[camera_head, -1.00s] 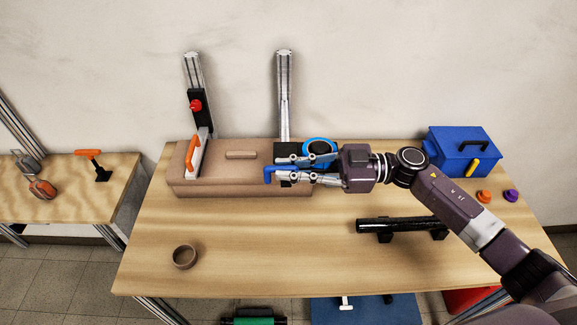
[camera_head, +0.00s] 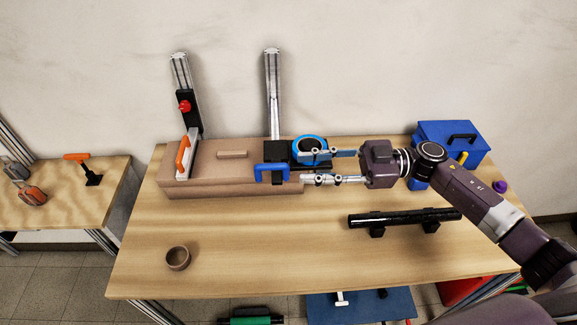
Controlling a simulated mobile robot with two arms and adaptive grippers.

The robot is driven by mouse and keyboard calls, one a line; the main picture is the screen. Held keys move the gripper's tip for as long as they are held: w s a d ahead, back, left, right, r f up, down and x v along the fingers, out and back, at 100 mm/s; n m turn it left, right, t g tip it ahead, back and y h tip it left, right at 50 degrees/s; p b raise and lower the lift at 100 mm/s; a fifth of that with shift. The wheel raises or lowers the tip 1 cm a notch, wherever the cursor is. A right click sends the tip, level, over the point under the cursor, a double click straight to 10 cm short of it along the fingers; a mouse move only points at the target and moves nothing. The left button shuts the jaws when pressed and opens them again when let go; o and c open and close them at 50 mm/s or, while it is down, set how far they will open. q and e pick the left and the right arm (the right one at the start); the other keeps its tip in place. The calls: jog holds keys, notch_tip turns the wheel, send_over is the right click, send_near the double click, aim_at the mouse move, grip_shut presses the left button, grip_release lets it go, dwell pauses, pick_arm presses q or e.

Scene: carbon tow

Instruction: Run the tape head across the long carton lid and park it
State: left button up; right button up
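The long brown carton (camera_head: 225,178) lies at the back left of the table. The tape head (camera_head: 275,152), a dark block with a blue handle (camera_head: 272,168) and a blue-rimmed tape roll (camera_head: 309,146), is at the carton's right end, in front of a silver upright rail. The upper finger passes in front of the roll. My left gripper is not in view.
A second silver rail with a red knob (camera_head: 184,106) and orange handle (camera_head: 183,156) stands at the carton's left end. A black bar (camera_head: 400,217) on supports lies below my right arm. A blue box (camera_head: 449,143) is at right, a brown cup (camera_head: 178,258) front left. The table's front middle is clear.

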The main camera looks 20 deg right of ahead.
jog(key=d, duration=0.2)
jog(key=s+d, duration=0.1)
jog(key=d, duration=0.2)
dwell(0.5)
